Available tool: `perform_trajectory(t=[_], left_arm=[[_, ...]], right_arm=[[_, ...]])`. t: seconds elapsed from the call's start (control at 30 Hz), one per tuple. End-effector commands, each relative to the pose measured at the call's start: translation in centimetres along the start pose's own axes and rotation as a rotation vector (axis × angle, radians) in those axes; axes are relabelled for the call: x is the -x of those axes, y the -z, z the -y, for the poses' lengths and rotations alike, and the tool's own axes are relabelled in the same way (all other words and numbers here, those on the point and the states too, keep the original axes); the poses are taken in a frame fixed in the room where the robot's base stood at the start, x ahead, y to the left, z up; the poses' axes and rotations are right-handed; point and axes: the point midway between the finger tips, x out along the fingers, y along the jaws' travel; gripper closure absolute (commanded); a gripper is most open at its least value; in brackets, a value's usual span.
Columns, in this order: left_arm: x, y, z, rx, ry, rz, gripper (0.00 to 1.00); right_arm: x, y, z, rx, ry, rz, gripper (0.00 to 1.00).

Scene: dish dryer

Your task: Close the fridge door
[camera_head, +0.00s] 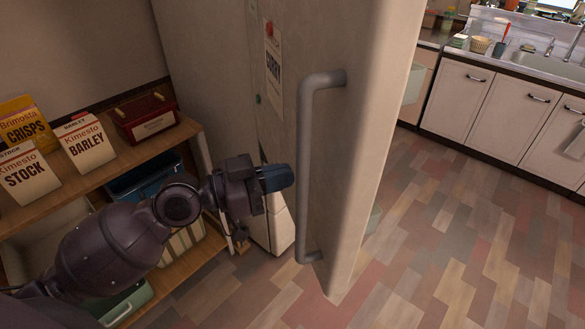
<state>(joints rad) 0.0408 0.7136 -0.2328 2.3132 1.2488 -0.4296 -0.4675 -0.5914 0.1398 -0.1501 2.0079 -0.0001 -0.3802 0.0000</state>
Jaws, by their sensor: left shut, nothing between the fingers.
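The fridge door (362,130) is a pale beige panel that stands open, swung out toward me. A long grey vertical handle (305,165) is fixed on its outer face. Part of the door's inner side, with shelf edges, shows at its right. My left gripper (290,177) is shut and empty. It is just left of the handle, in front of the door's outer face. I cannot tell whether it touches the handle or the door. The fridge body (205,75) stands behind and to the left. My right gripper is not in view.
A wooden shelf (90,178) at the left holds food packets, a red box (146,118) and bins below. White kitchen cabinets (500,115) with a sink (560,66) stand at the back right. The tiled floor (450,235) at right is clear.

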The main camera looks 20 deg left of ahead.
Motion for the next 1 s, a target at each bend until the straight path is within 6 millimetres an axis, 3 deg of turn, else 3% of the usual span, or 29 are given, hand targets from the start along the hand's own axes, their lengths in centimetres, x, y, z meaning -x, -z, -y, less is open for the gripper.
perform_trajectory(t=[0.3,0.73,1.0], left_arm=[[-2.4,0.0,0.0,0.000,0.000,0.001,1.00],[-2.6,-0.1,0.0,0.000,0.000,0.002,1.00],[-3.6,0.2,0.2,0.000,0.014,-0.001,1.00]], right_arm=[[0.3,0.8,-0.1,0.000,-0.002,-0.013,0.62],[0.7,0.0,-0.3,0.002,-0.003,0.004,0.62],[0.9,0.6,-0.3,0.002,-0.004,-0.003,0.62]])
